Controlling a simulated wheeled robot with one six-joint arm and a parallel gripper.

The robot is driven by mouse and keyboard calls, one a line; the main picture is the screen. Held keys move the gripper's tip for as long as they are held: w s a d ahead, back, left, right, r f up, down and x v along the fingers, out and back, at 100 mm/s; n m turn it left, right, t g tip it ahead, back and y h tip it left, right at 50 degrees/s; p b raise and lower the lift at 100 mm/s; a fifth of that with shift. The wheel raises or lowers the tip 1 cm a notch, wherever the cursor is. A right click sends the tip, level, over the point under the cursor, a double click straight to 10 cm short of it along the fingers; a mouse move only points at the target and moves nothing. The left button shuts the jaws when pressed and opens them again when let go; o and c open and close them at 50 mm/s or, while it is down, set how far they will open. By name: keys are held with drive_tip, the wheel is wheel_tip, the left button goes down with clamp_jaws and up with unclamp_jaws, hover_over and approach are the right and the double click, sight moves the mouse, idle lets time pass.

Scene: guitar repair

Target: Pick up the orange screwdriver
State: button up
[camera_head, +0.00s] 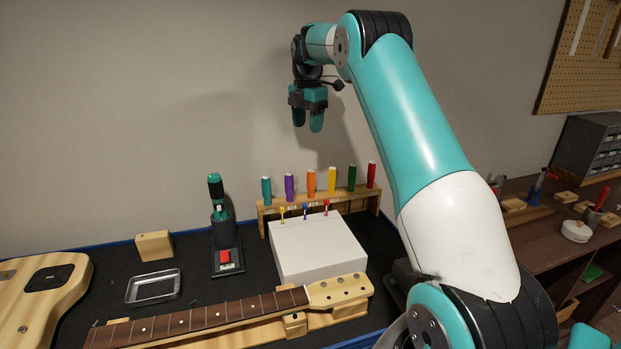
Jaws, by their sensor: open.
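The orange screwdriver (311,184) stands upright in a wooden rack (345,199) at the back of the dark bench. Only its handle shows clearly; its lower part is hidden by the rack. A purple screwdriver (289,187) stands to its left and a yellow one (332,179) to its right. My gripper (308,122) is open and empty, pointing down. In the picture it is above the rack, well clear of the orange handle.
Teal (266,190), green (351,177) and red (371,174) screwdrivers share the rack. A white box (318,250) with small colored tools stands in front. A guitar neck (200,318), metal tray (153,286), wooden block (154,245) and black-teal device (222,225) are also on the bench.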

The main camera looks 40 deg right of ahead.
drive_tip(key=d, duration=0.2)
drive_tip(key=p, duration=0.4)
approach(311, 171)
wheel_tip(311, 171, down, 7)
drive_tip(key=shift+s+d, duration=0.1)
drive_tip(key=shift+d, duration=0.05)
drive_tip(key=shift+a+f+p, duration=0.2)
drive_tip(key=shift+f+p, duration=1.15)
drive_tip(key=shift+f, duration=1.3)
clamp_jaws()
